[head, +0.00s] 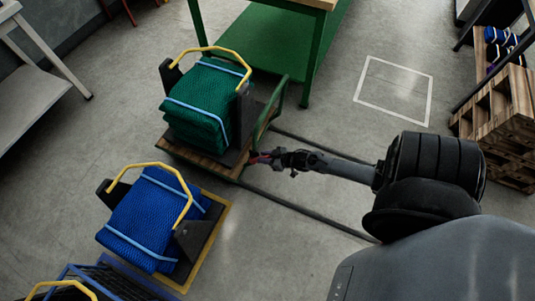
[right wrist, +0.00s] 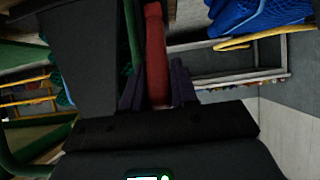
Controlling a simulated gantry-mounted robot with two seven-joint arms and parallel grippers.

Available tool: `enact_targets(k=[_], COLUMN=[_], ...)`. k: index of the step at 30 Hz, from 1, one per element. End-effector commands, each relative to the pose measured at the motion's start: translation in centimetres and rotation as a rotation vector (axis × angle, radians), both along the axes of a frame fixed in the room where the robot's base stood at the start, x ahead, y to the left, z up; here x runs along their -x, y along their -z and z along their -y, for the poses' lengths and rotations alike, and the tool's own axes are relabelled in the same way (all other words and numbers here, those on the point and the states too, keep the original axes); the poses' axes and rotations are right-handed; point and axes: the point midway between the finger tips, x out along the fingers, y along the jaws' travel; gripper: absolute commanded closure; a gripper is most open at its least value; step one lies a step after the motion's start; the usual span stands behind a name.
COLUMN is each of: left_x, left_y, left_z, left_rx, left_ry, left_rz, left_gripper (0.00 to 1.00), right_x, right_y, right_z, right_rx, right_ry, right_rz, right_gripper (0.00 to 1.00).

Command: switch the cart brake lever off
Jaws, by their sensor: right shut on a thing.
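The cart (head: 186,153) has a wooden deck and a green push handle (head: 270,107), and carries a green net bundle (head: 205,98) in a dark cradle. My right gripper (head: 258,158) reaches the cart's near right corner. In the right wrist view the red brake lever (right wrist: 155,50) stands between the fingers of my right gripper (right wrist: 158,85), which is shut on it. The lever's lower end is hidden by the gripper body. My left gripper is in neither view.
A blue net bundle (head: 150,219) in a cradle sits on a yellow-marked floor area left of the cart. A green-legged table (head: 310,55) stands behind. Wooden pallets (head: 503,115) are at the right. A white floor square (head: 394,90) is empty.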

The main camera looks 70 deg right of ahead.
Motion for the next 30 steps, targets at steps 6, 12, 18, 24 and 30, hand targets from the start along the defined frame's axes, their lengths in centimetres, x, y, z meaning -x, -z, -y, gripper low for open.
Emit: enact_targets(k=[6, 12, 18, 24, 30], left_x=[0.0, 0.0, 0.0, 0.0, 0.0], left_y=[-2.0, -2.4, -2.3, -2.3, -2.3], left_z=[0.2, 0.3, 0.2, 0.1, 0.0], left_rx=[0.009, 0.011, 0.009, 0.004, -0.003], left_ry=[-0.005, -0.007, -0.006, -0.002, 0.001], left_rz=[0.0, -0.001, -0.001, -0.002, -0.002], left_gripper=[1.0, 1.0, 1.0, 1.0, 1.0], right_x=[-0.6, -0.8, -0.8, -0.8, -0.8], right_y=[-0.7, -0.5, -0.4, -0.4, -0.5], right_z=[0.0, 0.0, 0.0, 0.0, 0.0], right_rx=[0.0, -0.001, -0.001, -0.001, -0.001], right_ry=[0.0, 0.0, 0.0, 0.0, 0.0], right_rz=[-0.069, -0.093, -0.095, -0.094, -0.093], right_gripper=[1.0, 1.0, 1.0, 0.64, 0.51])
